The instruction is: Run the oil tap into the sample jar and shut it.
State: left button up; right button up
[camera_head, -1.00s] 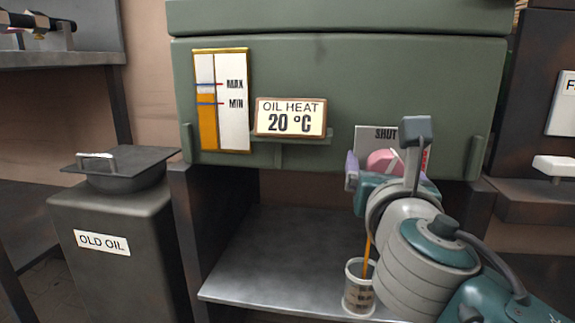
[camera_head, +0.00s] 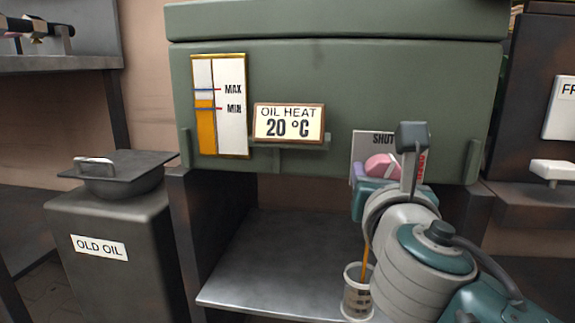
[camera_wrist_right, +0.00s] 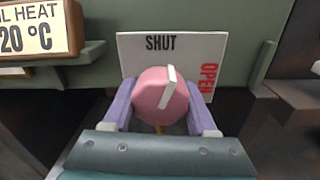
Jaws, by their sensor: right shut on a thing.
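The oil tap's round pink knob (camera_wrist_right: 155,98) with a white pointer bar sits in front of a plate (camera_wrist_right: 130,55) marked SHUT at the top and OPEN at the right. The bar points up, leaning slightly right. My right gripper (camera_wrist_right: 160,108) is shut on the knob, one purple finger on each side. The knob also shows in the head view (camera_head: 381,166), partly behind my wrist. A thin orange oil stream (camera_head: 365,262) falls into the sample jar (camera_head: 357,303), which stands upright on the shelf below. The jar's oil level is unclear. My left gripper is out of view.
The green tank carries a level gauge (camera_head: 220,105), with orange near MIN, and an OIL HEAT sign (camera_head: 289,123) reading 20 °C. The metal shelf (camera_head: 270,255) left of the jar is clear.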

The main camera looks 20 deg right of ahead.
jog(key=n+p, duration=0.1)
jog(key=p, duration=0.1)
jog(key=n+p, duration=0.2)
jog(key=p, duration=0.1)
jog(key=shift+d+r, duration=0.1)
jog(key=shift+r, duration=0.2)
jog(key=shift+f+n, duration=0.25)
jog(key=shift+n, duration=0.45)
jog(key=o, duration=1.4)
jog(key=shift+c, duration=0.2)
jog(key=shift+s, duration=0.1)
jog(key=shift+s, duration=0.15)
jog(key=p+v, duration=0.3)
jog(key=v, duration=0.6)
jog(key=shift+s+a, duration=0.25)
jog(key=shift+a, duration=0.05)
